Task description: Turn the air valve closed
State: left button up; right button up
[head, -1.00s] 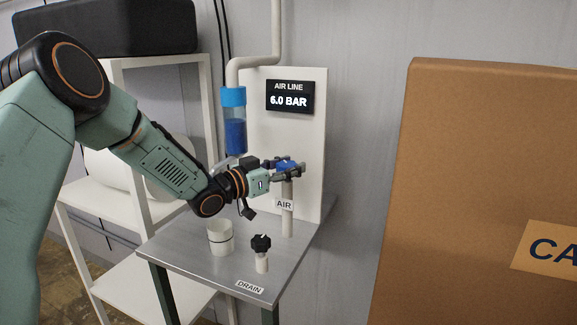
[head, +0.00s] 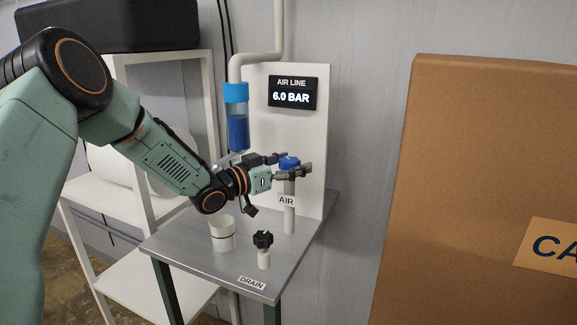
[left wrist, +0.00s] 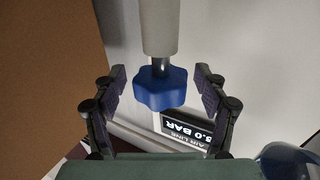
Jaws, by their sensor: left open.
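The air valve has a blue lobed knob (head: 289,162) on top of a pale upright pipe (head: 289,215) labelled AIR. The display (head: 292,94) on the panel reads AIR LINE 6.0 BAR. My left gripper (head: 293,164) is open at the knob's height, with a finger on either side. In the left wrist view the blue knob (left wrist: 160,90) lies between the open fingers (left wrist: 161,95), with a gap on both sides. The view is upside down there, with the pipe above the knob. My right gripper is in neither view.
A black drain knob (head: 263,240) stands at the front of the metal table (head: 190,245), beside a white cup (head: 222,234). A blue filter bowl (head: 236,118) hangs behind my wrist. A large cardboard box (head: 470,150) fills the right side. White shelves (head: 140,120) stand at left.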

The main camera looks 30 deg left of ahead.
aim_at(281, 168)
pick_arm(q)
jog(key=v, duration=0.6)
jog(key=shift+s+a, duration=0.1)
jog(key=shift+a, duration=0.05)
jog(key=shift+s+a+f, duration=0.1)
jog(key=shift+s+a, duration=0.05)
jog(key=shift+s, duration=0.4)
jog(key=shift+s, duration=0.1)
